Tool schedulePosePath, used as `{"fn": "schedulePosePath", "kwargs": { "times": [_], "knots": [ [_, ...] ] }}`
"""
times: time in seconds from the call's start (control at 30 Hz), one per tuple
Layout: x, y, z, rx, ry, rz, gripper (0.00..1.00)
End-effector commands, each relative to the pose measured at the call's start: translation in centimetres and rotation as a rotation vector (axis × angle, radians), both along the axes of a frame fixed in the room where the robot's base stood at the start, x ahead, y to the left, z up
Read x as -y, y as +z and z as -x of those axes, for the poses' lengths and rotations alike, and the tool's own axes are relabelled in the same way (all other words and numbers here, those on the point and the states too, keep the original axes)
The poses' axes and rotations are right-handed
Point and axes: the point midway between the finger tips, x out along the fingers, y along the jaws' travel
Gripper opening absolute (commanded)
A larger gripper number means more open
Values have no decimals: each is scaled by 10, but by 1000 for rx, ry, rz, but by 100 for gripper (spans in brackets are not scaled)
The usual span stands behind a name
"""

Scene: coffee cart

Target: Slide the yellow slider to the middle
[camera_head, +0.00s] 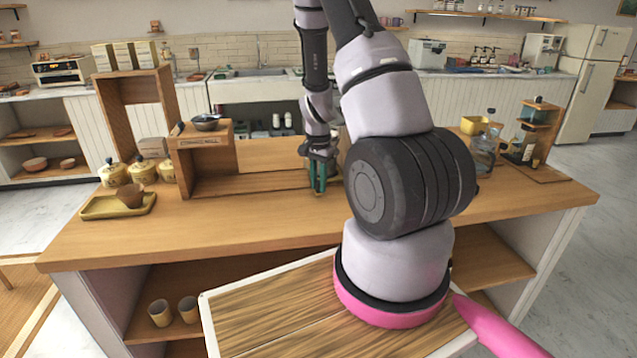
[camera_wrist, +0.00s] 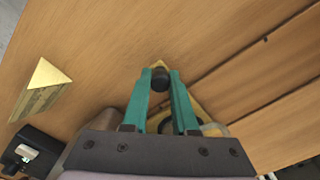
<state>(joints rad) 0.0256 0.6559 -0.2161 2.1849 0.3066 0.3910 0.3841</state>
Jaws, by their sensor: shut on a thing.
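In the head view my gripper (camera_head: 318,176) points down at the counter, right of the wooden unit (camera_head: 207,160). The slider is mostly hidden there by the fingers. Dark grooves (camera_wrist: 240,62) run across the wood beside the gripper in the wrist view.
A grey bowl (camera_head: 206,122) sits on the unit. Several yellow jars (camera_head: 114,174) and a tray (camera_head: 98,208) stand at the left of the counter (camera_head: 250,228). A glass jug (camera_head: 484,152) stands at the right. The counter's front left is clear.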

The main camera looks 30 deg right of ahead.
Motion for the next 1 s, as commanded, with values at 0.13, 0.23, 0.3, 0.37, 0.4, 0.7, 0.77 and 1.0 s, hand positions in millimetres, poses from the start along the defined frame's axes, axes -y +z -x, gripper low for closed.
{"fn": "schedulePosePath", "kwargs": {
  "times": [0.13,0.23,0.3,0.37,0.4,0.7,0.77,1.0],
  "knots": [
    [0,0,0,1,0,0,0],
    [0,0,0,1,0,0,0],
    [0,1,-1,1,0,0,0],
    [-1,1,-1,1,0,0,0],
    [-2,1,-1,1,1,0,0],
    [-40,1,-12,3,6,1,0],
    [-52,1,-16,3,7,1,0],
    [-107,1,-31,3,7,-1,0]
  ]
}}
